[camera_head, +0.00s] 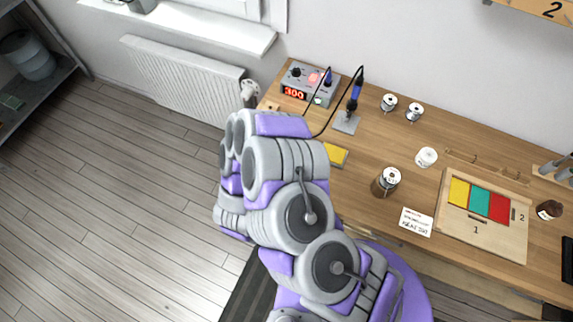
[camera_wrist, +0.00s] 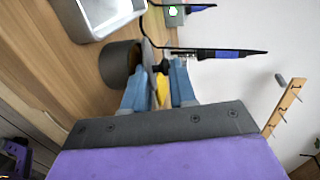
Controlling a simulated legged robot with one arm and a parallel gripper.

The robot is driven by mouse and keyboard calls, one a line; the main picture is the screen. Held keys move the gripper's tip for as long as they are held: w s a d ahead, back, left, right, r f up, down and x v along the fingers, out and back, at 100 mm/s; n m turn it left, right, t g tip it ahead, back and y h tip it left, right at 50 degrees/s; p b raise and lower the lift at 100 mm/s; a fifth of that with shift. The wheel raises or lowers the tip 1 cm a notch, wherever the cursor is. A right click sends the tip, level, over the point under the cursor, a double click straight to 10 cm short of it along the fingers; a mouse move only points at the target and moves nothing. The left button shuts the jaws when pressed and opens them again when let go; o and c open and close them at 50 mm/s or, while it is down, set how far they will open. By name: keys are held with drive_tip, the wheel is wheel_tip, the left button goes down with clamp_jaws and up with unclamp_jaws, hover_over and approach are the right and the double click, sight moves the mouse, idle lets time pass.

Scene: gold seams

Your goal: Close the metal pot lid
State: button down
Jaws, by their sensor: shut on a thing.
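In the wrist view, my gripper (camera_wrist: 157,73) has its blue fingers shut on a small dark knob-like piece, which I take to be the handle of the pot lid. A dark grey round pot (camera_wrist: 116,63) lies just left of the fingertips on the wood surface. A thin curved edge (camera_wrist: 147,50) shows beside the knob, likely the lid; I cannot tell whether it touches the pot's rim. In the head view, my arm hides the gripper, and I cannot make out the pot and lid there.
A black cable runs close to my gripper.

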drive_tip(key=c, duration=1)
unclamp_jaws()
drive_tip(key=shift+a, duration=0.1)
drive_tip(key=shift+c, duration=0.2)
drive_tip(key=shift+o, duration=0.2)
